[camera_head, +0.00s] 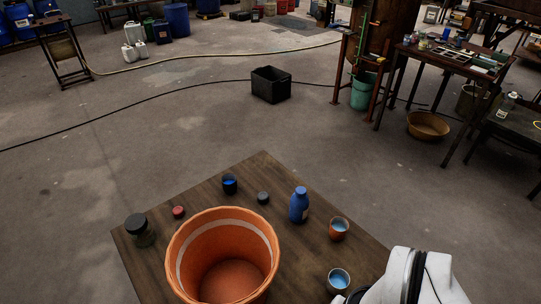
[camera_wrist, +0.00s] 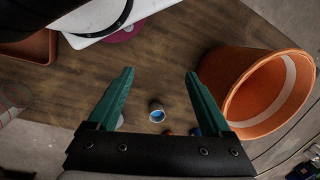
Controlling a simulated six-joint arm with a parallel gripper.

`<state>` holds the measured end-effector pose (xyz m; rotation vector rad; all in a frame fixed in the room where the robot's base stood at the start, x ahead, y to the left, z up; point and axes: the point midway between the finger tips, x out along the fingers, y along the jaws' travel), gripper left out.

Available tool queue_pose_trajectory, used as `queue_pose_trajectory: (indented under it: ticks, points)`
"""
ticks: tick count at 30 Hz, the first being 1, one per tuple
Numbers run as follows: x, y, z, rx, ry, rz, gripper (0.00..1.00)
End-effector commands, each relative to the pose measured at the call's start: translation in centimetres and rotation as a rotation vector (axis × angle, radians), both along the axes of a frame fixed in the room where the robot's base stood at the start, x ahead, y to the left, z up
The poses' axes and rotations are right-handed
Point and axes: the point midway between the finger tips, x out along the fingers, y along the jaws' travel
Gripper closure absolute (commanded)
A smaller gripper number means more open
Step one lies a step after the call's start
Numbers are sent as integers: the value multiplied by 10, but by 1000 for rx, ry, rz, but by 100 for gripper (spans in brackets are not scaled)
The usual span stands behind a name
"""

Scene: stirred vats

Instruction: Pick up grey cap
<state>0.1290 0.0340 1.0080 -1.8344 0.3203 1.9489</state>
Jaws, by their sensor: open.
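The grey cap (camera_head: 263,198) is a small, dark grey round piece on the wooden table (camera_head: 205,195), between a dark cup with blue in it and a blue bottle. I cannot make it out in the wrist view. My gripper (camera_wrist: 160,72) has two green fingers, spread apart with nothing between their tips. It points down over the wooden table top. In the head view only a white part of my arm shows at the lower right, well apart from the cap.
An orange bucket (camera_head: 224,258) stands near the cap. Around it are a red cap (camera_head: 178,212), the dark cup (camera_head: 230,184), the blue bottle (camera_head: 299,205), a dark-lidded jar (camera_head: 139,230), an orange cup (camera_head: 339,229) and another blue-filled cup (camera_head: 339,281).

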Motion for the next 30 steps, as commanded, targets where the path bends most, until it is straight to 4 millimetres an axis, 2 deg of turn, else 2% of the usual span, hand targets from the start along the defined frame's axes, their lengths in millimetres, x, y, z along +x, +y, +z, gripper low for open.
queue_pose_trajectory:
  ticks: [8,11,14,15,17,18,20,21,23,24,27,30]
  points:
    - [3,-1,-1,-3,-8,22,18]
    - [38,-8,-13,-50,-107,280,18]
    - [113,-16,-40,-181,-308,841,18]
    - [147,-15,-53,-262,-393,1105,18]
    - [194,-10,-70,-408,-502,1493,18]
    - [223,-4,-82,-527,-560,1748,18]
    - [260,8,-99,-735,-616,2120,18]
    - [281,18,-110,-899,-631,2356,18]
    - [303,35,-124,-1171,-607,2674,18]
    - [313,47,-133,1306,537,-2729,18]
    - [321,72,-147,1312,277,-2280,18]
    - [321,86,-154,1310,135,-2031,18]
